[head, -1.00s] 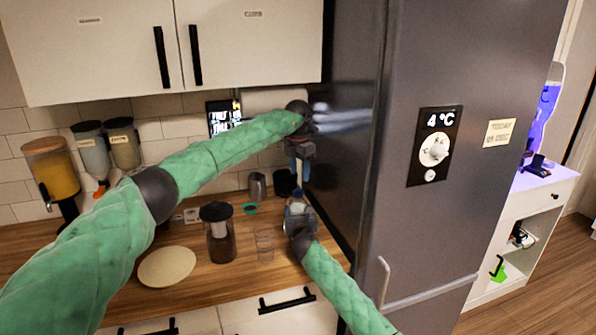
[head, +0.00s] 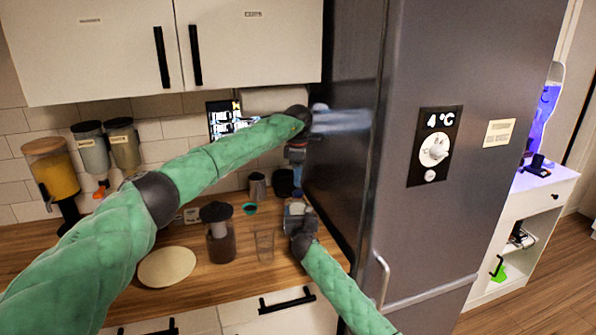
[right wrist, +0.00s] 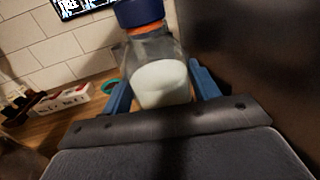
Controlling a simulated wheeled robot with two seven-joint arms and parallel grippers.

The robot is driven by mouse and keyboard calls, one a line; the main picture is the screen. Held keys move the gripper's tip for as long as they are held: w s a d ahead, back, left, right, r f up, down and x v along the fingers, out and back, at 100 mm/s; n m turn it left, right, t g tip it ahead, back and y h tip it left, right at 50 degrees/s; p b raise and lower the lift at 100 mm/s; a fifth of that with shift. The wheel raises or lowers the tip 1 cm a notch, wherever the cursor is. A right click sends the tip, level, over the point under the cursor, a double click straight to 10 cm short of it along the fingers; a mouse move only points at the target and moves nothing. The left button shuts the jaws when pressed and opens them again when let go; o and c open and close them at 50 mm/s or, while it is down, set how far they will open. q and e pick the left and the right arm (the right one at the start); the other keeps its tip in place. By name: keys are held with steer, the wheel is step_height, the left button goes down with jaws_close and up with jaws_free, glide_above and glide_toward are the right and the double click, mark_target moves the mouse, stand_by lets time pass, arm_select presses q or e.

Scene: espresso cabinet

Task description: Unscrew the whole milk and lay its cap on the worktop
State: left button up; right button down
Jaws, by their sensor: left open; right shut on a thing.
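The milk bottle (right wrist: 162,82) is clear, with white milk in its lower part, an orange ring at the neck and a dark blue cap (right wrist: 139,12) on top. My right gripper (right wrist: 165,92) is shut around its body and holds it upright or slightly tilted. In the head view the bottle (head: 297,208) is small and partly hidden by the right gripper (head: 299,222), at the worktop's right end beside the fridge. My left gripper (head: 297,165) is open, pointing down above the bottle. Its exact gap to the cap is hard to tell.
The fridge side (head: 340,130) stands close on the right. On the worktop (head: 215,275) are a dark-lidded jug (head: 220,240), a clear glass (head: 264,246), a round pale board (head: 167,267) and a metal cup (head: 257,187). Bare wood shows between them.

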mark_target(297, 192)
arm_select(q)
step_height(297, 192, down, 7)
steer(key=shift+r, duration=0.2)
steer(key=c, duration=1)
steer(key=shift+o, duration=0.2)
steer(key=n, duration=0.4)
steer(key=shift+d, duration=0.1)
steer(key=n, duration=0.2)
steer(key=shift+n, duration=0.4)
steer(key=n, duration=0.7)
steer(key=shift+s+a, duration=0.1)
steer(key=shift+a, duration=0.1)
steer(key=shift+r, duration=0.1)
